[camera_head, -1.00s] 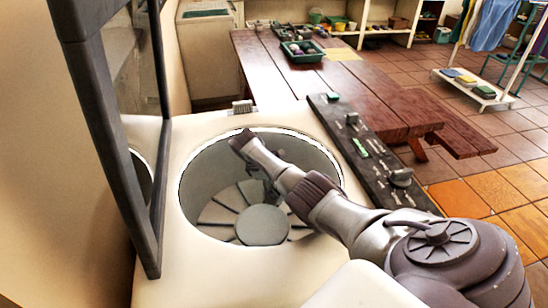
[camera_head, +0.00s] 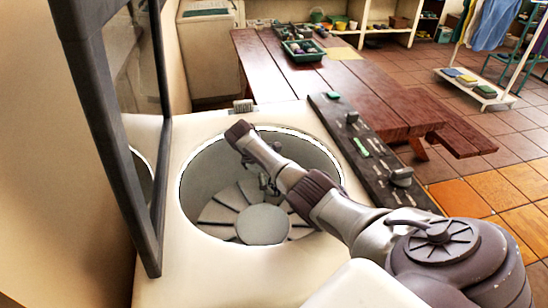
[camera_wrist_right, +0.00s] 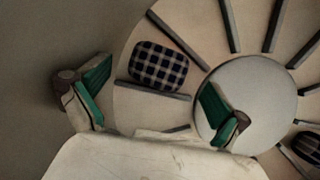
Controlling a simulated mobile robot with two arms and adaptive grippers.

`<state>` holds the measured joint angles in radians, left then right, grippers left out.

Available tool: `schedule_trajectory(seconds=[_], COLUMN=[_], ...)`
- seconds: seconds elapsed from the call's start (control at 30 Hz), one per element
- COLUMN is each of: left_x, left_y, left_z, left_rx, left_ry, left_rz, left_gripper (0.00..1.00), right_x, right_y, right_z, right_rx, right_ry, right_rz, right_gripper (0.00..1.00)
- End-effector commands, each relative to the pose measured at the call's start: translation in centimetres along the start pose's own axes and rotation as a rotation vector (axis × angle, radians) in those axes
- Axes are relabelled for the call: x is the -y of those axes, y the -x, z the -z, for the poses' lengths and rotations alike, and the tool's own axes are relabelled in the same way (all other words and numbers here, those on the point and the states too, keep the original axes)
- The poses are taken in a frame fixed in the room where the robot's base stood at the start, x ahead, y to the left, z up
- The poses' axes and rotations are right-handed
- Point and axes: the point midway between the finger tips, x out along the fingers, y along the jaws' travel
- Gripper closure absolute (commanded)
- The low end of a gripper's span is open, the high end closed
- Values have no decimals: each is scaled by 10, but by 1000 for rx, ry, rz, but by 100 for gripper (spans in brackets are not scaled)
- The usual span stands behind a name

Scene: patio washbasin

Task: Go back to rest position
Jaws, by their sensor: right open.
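My right gripper (camera_head: 268,183) hangs inside the round opening of a white top-loading washer (camera_head: 160,285), above the drum with its ribbed round bottom (camera_head: 262,224). In the right wrist view, its two green-padded fingers stand wide apart with nothing between them (camera_wrist_right: 158,100). A dark checkered cloth-like piece (camera_wrist_right: 158,67) lies on the drum bottom, apart from the fingers. Part of another checkered piece (camera_wrist_right: 308,147) shows at the right edge. My left gripper is not in view.
The washer's raised lid (camera_head: 105,130) stands close on the left. A dark control panel (camera_head: 365,150) with knobs runs along the right side. Beyond is a wooden table (camera_head: 350,85) with a green tray of items (camera_head: 303,50).

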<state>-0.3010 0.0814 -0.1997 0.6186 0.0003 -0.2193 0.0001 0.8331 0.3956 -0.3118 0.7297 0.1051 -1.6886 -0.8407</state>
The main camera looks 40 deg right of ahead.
Motion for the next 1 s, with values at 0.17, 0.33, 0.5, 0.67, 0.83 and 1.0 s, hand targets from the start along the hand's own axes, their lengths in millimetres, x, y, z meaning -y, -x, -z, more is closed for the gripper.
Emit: schedule_trajectory(seconds=[0.17,0.33,0.5,0.67,0.83,1.0], left_x=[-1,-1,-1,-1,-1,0], left_y=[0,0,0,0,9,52], left_z=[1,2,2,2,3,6], left_rx=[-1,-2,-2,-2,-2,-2], left_ry=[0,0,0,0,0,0], left_rz=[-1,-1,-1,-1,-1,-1], left_gripper=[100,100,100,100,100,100], right_x=[-1,0,0,0,-1,-7], right_y=[42,71,86,90,98,138], right_z=[1,1,0,0,-3,-20], right_rx=[-4,-2,-1,0,0,-1], right_ry=[0,0,0,0,0,0], right_rz=[-4,-1,0,1,1,1], right_gripper=[0,0,0,0,0,0])
